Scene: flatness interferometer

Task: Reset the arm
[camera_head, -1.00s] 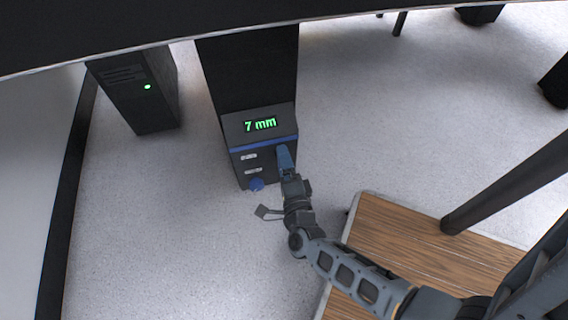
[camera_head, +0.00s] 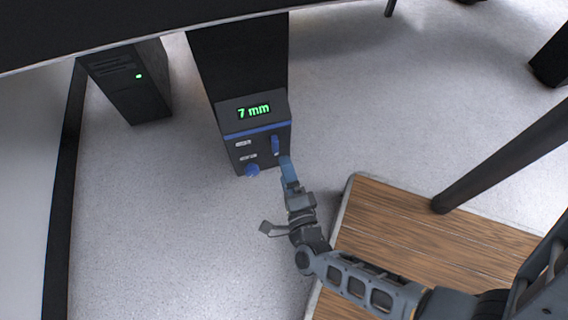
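My arm reaches in from the lower right of the head view. My gripper (camera_head: 286,163) has blue fingers and points at the lower right edge of the black interferometer unit (camera_head: 262,152). It appears just in front of the unit, with the floor beside it; I cannot tell whether it touches. The finger gap is not visible. The unit has a green display (camera_head: 253,111) reading 7 mm, a blue upright lever (camera_head: 275,146) at right and a round blue knob (camera_head: 252,170) at lower left. Nothing shows held in the gripper.
A black computer tower (camera_head: 130,88) with a green light stands at left. A dark tabletop edge (camera_head: 150,38) crosses the top. A wooden platform (camera_head: 400,225) lies under the arm at right, with a dark post (camera_head: 505,155) above it. The grey floor left of the arm is clear.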

